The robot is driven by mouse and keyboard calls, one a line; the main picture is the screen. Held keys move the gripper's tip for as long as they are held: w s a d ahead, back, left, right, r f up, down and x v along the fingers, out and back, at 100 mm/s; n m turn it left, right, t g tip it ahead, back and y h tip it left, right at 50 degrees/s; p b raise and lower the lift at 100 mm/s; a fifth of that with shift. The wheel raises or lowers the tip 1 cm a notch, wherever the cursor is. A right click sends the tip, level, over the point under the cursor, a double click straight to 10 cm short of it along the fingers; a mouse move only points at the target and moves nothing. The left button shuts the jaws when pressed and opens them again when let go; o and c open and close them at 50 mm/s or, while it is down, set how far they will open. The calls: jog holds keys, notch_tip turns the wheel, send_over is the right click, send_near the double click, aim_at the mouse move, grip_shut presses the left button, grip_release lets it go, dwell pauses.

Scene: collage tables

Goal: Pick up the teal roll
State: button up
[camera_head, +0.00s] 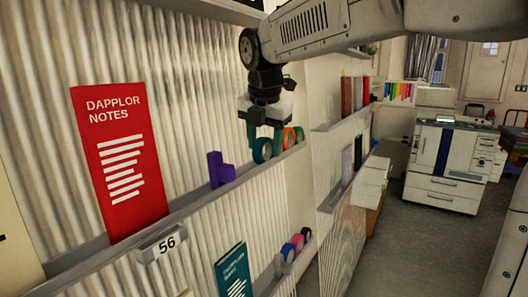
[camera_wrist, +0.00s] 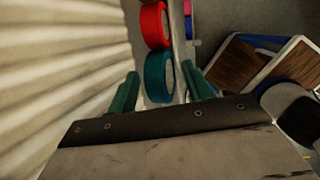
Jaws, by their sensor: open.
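The teal roll (camera_head: 262,150) stands on edge on the upper wall ledge, below and partly behind my gripper (camera_head: 265,143). In the wrist view the teal roll (camera_wrist: 153,78) lies between the tips of my gripper's two green fingers (camera_wrist: 160,72). The fingers are apart, with a gap visible on each side of the roll. Whether either finger touches it cannot be told. My gripper is open and holds nothing.
A purple block (camera_head: 217,170) and a red notes book (camera_head: 120,160) stand left along the ledge (camera_head: 190,200). The corrugated wall is close behind.

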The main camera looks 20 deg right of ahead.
grip_shut()
jog(key=shift+r, duration=0.1)
jog(key=shift+r, duration=0.15)
